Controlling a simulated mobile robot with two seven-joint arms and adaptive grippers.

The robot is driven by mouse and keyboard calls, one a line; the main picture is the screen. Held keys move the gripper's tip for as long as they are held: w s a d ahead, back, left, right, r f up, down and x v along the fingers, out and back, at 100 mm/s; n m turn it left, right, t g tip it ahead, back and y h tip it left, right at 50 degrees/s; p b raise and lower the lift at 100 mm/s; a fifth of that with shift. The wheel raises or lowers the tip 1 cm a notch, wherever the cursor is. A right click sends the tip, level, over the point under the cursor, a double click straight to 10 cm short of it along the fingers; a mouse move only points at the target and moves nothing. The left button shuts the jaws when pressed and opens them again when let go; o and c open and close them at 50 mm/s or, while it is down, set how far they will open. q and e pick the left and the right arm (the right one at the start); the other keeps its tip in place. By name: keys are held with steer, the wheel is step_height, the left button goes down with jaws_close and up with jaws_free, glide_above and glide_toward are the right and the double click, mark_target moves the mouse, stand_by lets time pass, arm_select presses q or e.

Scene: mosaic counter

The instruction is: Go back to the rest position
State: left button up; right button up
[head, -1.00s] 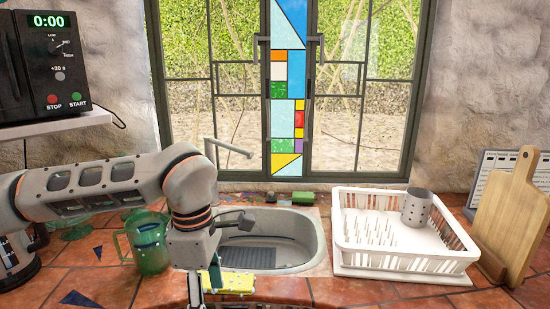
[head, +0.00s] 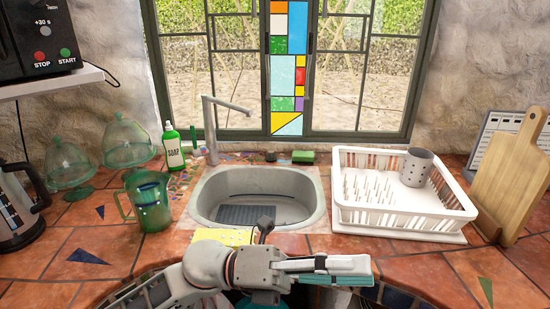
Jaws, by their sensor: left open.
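My left gripper (head: 345,269) is at the bottom centre of the head view, in front of the sink and low near the counter's front edge. It points to the right and its jaws are open, with nothing seen held between them. A flat yellow speckled thing, like a sponge or cloth (head: 222,236), lies at the sink's front edge, apart from the gripper's fingers. My right gripper is not in view.
The sink (head: 204,203) has a tall tap (head: 210,130). A white dish rack (head: 400,222) with a metal cup (head: 417,166) stands right, beside a cutting board (head: 507,185). A green pitcher (head: 152,205), glass domes (head: 127,142), soap bottle (head: 173,148) and kettle (head: 15,210) stand left.

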arm_select(q)
steer(key=w+a+f+n+t+y, duration=0.2)
steer(key=w+a+f+n+t, duration=0.3)
steer(key=n+t, duration=0.6)
steer(key=w+a+f+n+t+y, duration=0.1)
steer(key=w+a+f+n+t, duration=0.35)
steer(key=w+n+t, duration=0.6)
steer(key=s+a+f+n+y, duration=0.2)
steer(key=a+f+n+y, duration=0.45)
steer(key=f+n, duration=0.25)
steer(key=s+a+f+n+g+y, duration=0.2)
steer(key=s+a+f+n, duration=0.1)
steer(key=f, duration=0.5)
steer(key=s+a+f+n+g+y, duration=0.1)
steer(key=s+a+f+n+y, duration=0.2)
steer(key=s+a+f, duration=0.3)
steer(key=s+a+f+n+g+y, duration=0.2)
steer(key=s+a+f, duration=0.3)
steer(key=f, duration=0.6)
steer(key=shift+s+a+f+n+g+y, duration=0.2)
steer(key=shift+a+f+n+g+y, duration=0.15)
steer(key=shift+a+n+y, duration=0.35)
